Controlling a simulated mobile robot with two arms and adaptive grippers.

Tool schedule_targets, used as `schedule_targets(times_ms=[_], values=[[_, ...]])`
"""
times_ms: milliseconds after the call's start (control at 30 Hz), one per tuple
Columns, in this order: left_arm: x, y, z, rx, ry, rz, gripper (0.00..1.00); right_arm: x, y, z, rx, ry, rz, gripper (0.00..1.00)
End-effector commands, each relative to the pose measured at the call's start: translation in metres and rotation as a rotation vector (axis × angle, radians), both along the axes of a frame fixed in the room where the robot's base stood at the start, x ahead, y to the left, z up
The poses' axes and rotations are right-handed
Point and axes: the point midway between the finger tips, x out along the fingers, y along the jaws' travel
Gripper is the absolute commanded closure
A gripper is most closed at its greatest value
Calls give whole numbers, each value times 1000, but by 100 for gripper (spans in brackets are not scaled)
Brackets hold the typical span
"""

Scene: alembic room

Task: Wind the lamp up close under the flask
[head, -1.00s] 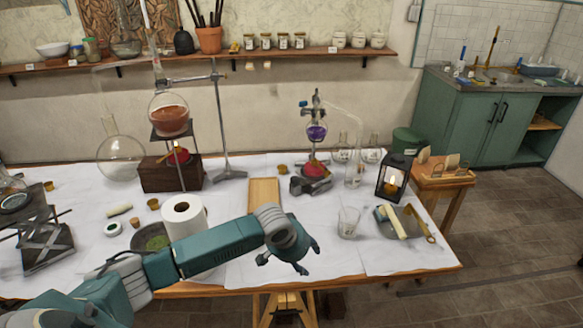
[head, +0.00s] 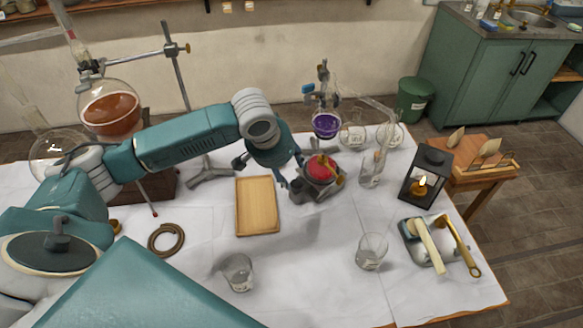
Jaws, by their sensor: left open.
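A round flask with purple liquid (head: 325,125) is held on a stand at the back right of the table. The red lamp (head: 322,167) stands below it on a small dark lab jack (head: 320,190), with a visible gap up to the flask. No flame can be made out on this lamp. My left gripper (head: 290,172) is open and empty, pointing down just left of the jack, its fingers close to the jack's left side. I cannot tell whether they touch it. The jack's knob cannot be made out. My right gripper is out of view.
A wooden tray (head: 257,206) lies left of the jack. Beakers (head: 371,251) (head: 238,272) stand in front. A larger flask with orange liquid (head: 110,113) is behind my left arm.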

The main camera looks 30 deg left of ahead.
Motion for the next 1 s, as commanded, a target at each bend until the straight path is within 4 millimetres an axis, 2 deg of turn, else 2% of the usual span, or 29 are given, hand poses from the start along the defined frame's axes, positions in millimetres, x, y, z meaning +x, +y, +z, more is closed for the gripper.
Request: schedule_targets(times_ms=[33, 133, 400, 600, 767, 1000], values=[[0, 0, -3, 0, 3, 0, 49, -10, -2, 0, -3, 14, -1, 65], [4, -1, -13, -1, 5, -1, 49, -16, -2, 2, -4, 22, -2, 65], [23, -3, -60, -1, 5, 1, 49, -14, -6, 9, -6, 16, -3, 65], [35, -3, -87, 0, 3, 1, 49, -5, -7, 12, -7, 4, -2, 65], [39, -3, -97, 0, 1, -1, 49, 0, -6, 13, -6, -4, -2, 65], [40, -3, -99, 0, 1, -1, 49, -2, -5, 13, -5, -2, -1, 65]])
